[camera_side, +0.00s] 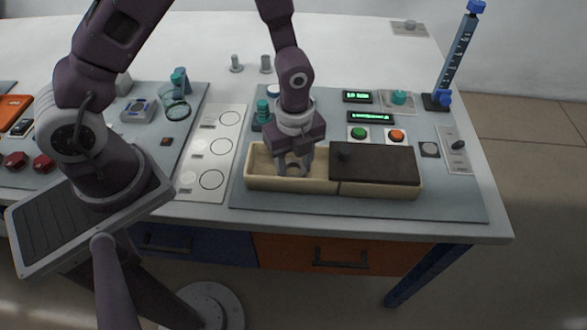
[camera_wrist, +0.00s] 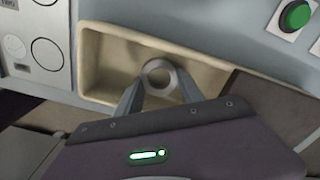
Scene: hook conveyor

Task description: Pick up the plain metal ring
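My gripper (camera_side: 292,168) points down into that compartment. Its fingers (camera_wrist: 160,82) lie on both sides of the ring and appear to touch it, with no gap visible. I cannot tell whether the ring rests on the tray floor or is slightly above it. In the side view the fingers and front wall partly hide it.
A dark lid (camera_side: 375,164) with a knob covers the tray's right part. Behind it are a green button (camera_side: 359,133), an orange button (camera_side: 396,136) and lit displays (camera_side: 370,117). A white panel with circles (camera_side: 212,150) lies left. A blue post (camera_side: 458,55) stands back right.

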